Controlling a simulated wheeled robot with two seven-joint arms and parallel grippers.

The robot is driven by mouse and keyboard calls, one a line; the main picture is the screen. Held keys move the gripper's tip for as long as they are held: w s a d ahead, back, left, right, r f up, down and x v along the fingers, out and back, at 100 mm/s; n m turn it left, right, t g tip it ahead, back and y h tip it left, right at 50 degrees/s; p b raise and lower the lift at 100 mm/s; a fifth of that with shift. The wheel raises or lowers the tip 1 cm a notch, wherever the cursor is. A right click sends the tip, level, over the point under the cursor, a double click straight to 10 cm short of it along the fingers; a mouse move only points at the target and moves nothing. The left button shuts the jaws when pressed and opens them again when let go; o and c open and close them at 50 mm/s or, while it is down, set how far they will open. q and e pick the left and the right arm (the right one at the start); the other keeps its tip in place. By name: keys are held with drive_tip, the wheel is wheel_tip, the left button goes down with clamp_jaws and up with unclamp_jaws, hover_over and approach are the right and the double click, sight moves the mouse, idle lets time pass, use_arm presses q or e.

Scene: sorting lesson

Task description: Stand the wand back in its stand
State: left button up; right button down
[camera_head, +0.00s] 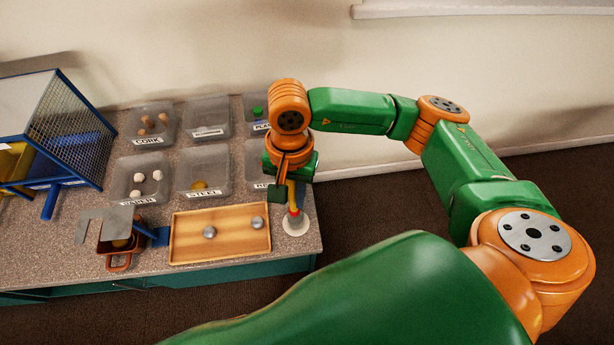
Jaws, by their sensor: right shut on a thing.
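My right gripper (285,189) reaches down at the table's right end and is shut on the wand. The wand (292,196) shows as a short yellow length below the gripper; its upper part is hidden by the gripper and wrist. The stand (296,226) has a round white base near the table's front right corner, with a small red and grey part above it. The wand's lower end is right over the stand's middle. I cannot tell whether it is seated in the stand or just above it. My left gripper is not in view.
A wooden tray (221,250) with two metal balls lies left of the stand. Several labelled clear bins (211,155) stand behind. An orange container (118,262) with a grey plate (106,222) over it and a blue mesh frame (72,135) are at the left.

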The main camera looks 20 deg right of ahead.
sight(293, 212)
wheel_tip(293, 212, down, 7)
drive_tip(key=shift+d+r+p, duration=0.15)
drive_tip(key=shift+r+p, duration=0.05)
drive_tip(key=shift+p, duration=0.2)
drive_tip(key=shift+f, duration=0.25)
drive_tip(key=shift+f+b, duration=0.25)
drive_tip(key=shift+b, duration=0.1)
drive_tip(key=c, duration=0.7)
unclamp_jaws()
drive_tip(key=shift+r, duration=0.15)
